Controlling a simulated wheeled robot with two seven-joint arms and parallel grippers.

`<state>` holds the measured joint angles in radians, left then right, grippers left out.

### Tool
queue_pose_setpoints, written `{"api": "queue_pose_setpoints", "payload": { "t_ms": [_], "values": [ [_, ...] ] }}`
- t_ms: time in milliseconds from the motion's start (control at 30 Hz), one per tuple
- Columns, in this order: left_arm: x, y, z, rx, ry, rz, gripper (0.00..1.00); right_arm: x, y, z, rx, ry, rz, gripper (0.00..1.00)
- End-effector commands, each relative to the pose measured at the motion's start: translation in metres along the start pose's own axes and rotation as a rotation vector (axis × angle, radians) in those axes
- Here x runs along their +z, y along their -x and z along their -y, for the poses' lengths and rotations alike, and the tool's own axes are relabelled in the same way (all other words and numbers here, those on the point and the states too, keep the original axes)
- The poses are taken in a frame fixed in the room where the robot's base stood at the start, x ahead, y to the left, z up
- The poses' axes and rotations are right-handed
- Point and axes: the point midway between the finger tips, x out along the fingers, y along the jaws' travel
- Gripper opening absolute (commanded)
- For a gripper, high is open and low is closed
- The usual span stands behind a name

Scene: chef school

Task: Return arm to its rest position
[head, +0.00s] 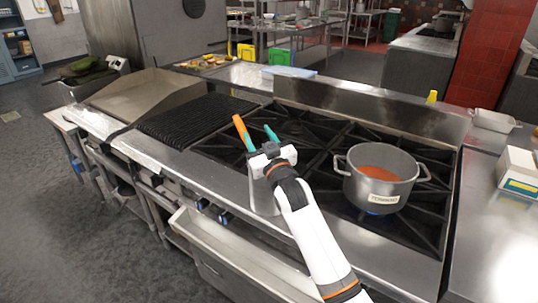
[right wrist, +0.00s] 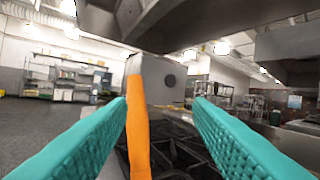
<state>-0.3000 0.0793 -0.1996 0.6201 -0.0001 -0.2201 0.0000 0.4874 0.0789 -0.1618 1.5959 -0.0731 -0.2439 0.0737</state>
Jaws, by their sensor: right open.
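My right arm comes in from the bottom of the head view, stretched out over the front of the stove. Its gripper (head: 257,128) has teal fingers, held apart; both fingers also show in the right wrist view (right wrist: 160,100). An orange bar (right wrist: 138,125) stands in the gap between them in the wrist view, nearer the left finger. The orange bar (head: 241,131) also shows tilted in the head view. I cannot tell what it belongs to or whether a finger touches it. My left gripper is not in view.
A labelled pot (head: 345,176) of orange-red liquid stands on the stove right of my arm, over a blue flame. A metal piece (head: 261,197) shows just below the gripper. A white box (head: 517,172) is on the right counter. Open floor (head: 50,210) lies at the left.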

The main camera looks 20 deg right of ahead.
Motion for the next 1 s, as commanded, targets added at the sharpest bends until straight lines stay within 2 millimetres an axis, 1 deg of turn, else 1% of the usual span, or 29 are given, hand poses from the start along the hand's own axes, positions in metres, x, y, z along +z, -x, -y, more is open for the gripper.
{"api": "queue_pose_setpoints", "payload": {
  "t_ms": [33, 200, 300, 400, 500, 633, 700, 767, 867, 900, 967, 1000],
  "values": [
    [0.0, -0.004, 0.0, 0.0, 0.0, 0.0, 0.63, -0.003, 0.011, 0.0, 0.0, 0.001, -0.001, 0.46],
    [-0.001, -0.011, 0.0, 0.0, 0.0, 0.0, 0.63, -0.004, 0.049, 0.0, 0.0, 0.001, -0.002, 0.46],
    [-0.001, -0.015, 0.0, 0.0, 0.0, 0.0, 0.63, -0.003, 0.069, 0.0, 0.0, 0.001, -0.001, 0.46],
    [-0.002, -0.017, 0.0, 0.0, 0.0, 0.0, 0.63, -0.002, 0.084, 0.0, 0.0, 0.001, -0.001, 0.46],
    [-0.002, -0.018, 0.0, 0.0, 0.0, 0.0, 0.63, -0.001, 0.093, 0.0, 0.0, 0.001, 0.0, 0.46],
    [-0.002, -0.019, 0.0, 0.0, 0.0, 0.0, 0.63, 0.0, 0.098, 0.0, 0.0, 0.001, -0.001, 0.46],
    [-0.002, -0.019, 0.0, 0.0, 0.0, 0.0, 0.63, -0.003, 0.101, 0.0, 0.0, 0.0, -0.012, 0.46],
    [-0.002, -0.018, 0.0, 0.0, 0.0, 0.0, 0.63, -0.013, 0.107, -0.002, 0.001, -0.003, -0.049, 0.46],
    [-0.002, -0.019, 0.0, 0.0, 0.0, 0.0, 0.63, -0.046, 0.133, -0.007, 0.004, -0.013, -0.187, 0.46],
    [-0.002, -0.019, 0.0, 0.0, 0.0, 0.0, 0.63, -0.064, 0.15, -0.01, 0.006, -0.018, -0.267, 0.46],
    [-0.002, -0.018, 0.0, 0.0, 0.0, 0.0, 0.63, -0.092, 0.182, -0.015, 0.012, -0.025, -0.408, 0.46],
    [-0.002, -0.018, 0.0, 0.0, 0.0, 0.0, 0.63, -0.111, 0.206, -0.019, 0.018, -0.031, -0.507, 0.46]
  ]
}}
